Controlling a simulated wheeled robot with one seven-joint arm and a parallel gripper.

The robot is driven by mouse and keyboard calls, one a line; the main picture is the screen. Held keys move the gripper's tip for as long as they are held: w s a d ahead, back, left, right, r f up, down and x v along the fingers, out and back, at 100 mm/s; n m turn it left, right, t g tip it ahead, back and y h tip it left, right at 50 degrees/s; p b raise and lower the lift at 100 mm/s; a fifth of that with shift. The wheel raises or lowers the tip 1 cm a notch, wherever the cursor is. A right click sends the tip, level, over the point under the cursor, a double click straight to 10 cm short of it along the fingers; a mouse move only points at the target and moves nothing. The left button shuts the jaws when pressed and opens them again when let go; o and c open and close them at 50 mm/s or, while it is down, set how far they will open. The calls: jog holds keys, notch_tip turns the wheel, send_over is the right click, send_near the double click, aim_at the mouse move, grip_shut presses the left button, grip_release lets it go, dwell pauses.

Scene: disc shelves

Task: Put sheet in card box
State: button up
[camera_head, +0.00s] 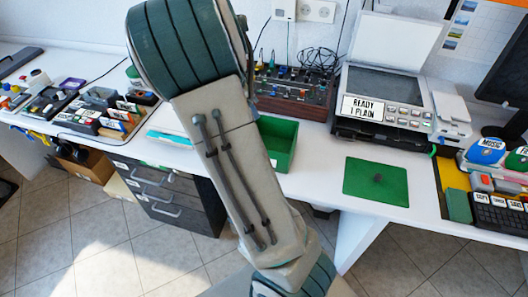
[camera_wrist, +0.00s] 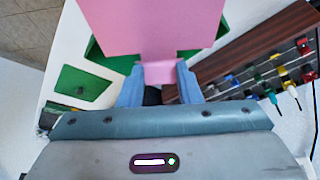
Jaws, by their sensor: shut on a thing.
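A pink sheet (camera_wrist: 150,25) fills the upper middle of the wrist view. My gripper (camera_wrist: 160,78) is shut on its near tab. The open green box (camera_head: 280,148) stands on the white table, partly hidden by my arm in the head view. In the wrist view the green box (camera_wrist: 103,55) shows behind and below the sheet, which covers most of it. I cannot tell whether the sheet reaches inside the box. A flat green lid (camera_head: 372,190) with a small knob lies on the table, apart from the box. My gripper and the sheet are hidden in the head view.
A mixer with knobs and cables (camera_head: 292,95) stands behind the box and close beside it in the wrist view (camera_wrist: 265,70). A printer (camera_head: 385,100) stands behind the lid. Trays of small items (camera_head: 100,108) are at left. Bare table lies between box and lid.

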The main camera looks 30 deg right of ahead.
jog(key=s+d+r+m+g+y, duration=0.2)
jog(key=s+d+m+g, duration=0.1)
jog(key=s+d+m, duration=0.5)
jog(key=shift+m, duration=0.6)
jog(key=f, duration=0.6)
jog(key=f+b, duration=0.1)
jog(key=f, duration=0.5)
jog(key=w+f, duration=0.1)
jog(key=f, duration=0.5)
jog(key=shift+d, duration=0.2)
jog(key=shift+f+b, duration=0.2)
jog(key=shift+b, duration=0.15)
jog(key=o, duration=0.9)
jog(key=shift+o, duration=0.2)
jog(key=shift+r, duration=0.1)
